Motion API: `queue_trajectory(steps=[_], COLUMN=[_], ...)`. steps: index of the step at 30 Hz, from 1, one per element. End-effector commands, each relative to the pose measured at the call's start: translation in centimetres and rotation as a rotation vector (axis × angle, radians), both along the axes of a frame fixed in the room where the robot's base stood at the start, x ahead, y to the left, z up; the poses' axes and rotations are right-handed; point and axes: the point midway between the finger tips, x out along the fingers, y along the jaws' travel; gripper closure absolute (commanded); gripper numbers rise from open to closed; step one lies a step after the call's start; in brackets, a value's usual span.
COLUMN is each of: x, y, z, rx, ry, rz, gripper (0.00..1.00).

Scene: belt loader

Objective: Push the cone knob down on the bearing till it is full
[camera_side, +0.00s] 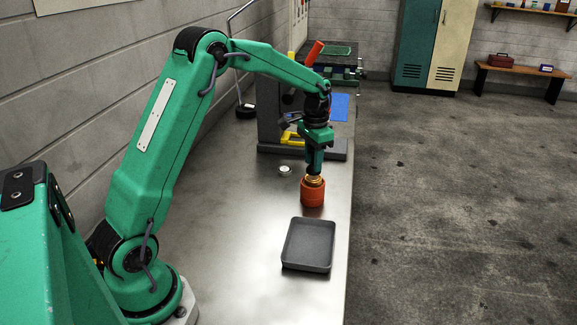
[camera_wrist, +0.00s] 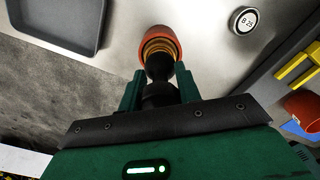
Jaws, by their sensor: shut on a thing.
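My gripper (camera_side: 316,168) points down at the bench and is shut on the black cone knob (camera_wrist: 159,66), which stands between its two green fingers in the wrist view. Below the knob is the brass-coloured ringed bearing (camera_wrist: 159,46), seated in the top of an orange-red cup-like holder (camera_side: 312,193). The bearing (camera_side: 314,181) also shows as a thin gold band in the side view. The knob's lower end is at the bearing; whether it presses on it I cannot tell. The fingers hide most of the knob in the side view.
A dark grey tray (camera_side: 309,245) lies in front of the holder. A small round gauge (camera_wrist: 245,20) reading about 8.25 sits on the bench beside it. A grey press stand (camera_side: 268,115) with an orange-red handle and yellow parts stands behind. The bench's right edge is close.

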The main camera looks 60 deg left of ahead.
Motion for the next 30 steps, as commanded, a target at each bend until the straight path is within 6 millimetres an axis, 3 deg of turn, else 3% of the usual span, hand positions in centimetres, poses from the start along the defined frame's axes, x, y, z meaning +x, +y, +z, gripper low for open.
queue_trajectory(steps=[9,30], x=[0.0,0.0], y=[0.0,0.0], z=[-1.4,-1.6], rx=[0.000,0.000], ry=[0.000,0.000], rz=[0.000,0.000], gripper=[0.91,0.91])
